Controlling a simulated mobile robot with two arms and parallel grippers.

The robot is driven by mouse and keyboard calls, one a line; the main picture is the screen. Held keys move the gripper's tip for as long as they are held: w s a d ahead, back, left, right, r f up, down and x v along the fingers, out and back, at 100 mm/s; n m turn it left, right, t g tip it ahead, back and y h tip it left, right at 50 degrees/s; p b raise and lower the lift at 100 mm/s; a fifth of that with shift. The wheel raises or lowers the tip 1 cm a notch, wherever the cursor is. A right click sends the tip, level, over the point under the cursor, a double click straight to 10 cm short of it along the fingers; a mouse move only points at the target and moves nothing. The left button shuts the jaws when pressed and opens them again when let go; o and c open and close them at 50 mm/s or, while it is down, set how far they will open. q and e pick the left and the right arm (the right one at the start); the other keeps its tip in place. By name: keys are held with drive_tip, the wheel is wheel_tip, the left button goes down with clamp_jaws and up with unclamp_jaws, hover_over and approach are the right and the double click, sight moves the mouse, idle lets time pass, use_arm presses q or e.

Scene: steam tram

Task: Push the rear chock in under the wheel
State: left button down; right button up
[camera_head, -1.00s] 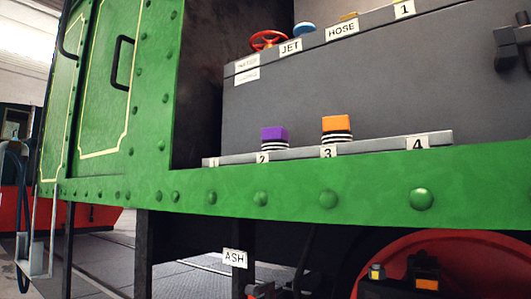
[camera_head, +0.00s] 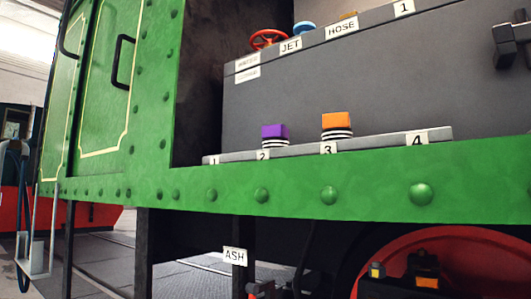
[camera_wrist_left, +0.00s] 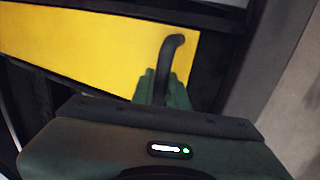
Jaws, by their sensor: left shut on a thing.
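In the left wrist view, my left gripper (camera_wrist_left: 166,90) is shut on a dark bar with a bent top (camera_wrist_left: 170,58). Behind the bar is a broad yellow surface (camera_wrist_left: 90,40) with dark edges; I cannot tell whether it is the rear chock or whether the bar belongs to it. In the head view, part of a red wheel (camera_head: 392,249) shows at the lower right, under the green side. Its foot is cut off by the frame, and no chock shows there. Neither of my grippers can be made out in the head view.
The green riveted side (camera_head: 300,195) of the tram crosses the head view. Above it is a grey ledge (camera_head: 385,143) with a purple block (camera_head: 275,131) and an orange block (camera_head: 337,120). An ASH label (camera_head: 235,256) hangs below.

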use_arm(q)
drive_tip(key=shift+w+d+f+b, duration=0.15)
drive_tip(key=shift+w+d+b, duration=0.6)
drive_tip(key=shift+w+b, duration=0.3)
drive_tip(key=shift+w+d, duration=0.15)
drive_tip(key=shift+w, duration=0.1)
drive_tip(key=shift+w+d, duration=0.7)
drive_tip(key=shift+w, duration=0.25)
drive_tip(key=shift+w+d+r, duration=0.1)
drive_tip(key=shift+w+d, duration=0.45)
drive_tip(key=shift+w, duration=0.25)
drive_tip(key=shift+w+d+r, duration=0.1)
drive_tip(key=shift+w+d, duration=0.5)
drive_tip(key=shift+w, duration=0.25)
drive_tip(key=shift+w+d+r, duration=0.1)
drive_tip(key=shift+w+d, duration=0.45)
drive_tip(key=shift+w, duration=0.25)
drive_tip(key=c, duration=1)
unclamp_jaws()
drive_tip(key=shift+d, duration=0.15)
drive_tip(key=shift+f, duration=0.1)
drive_tip(key=shift+s, duration=0.1)
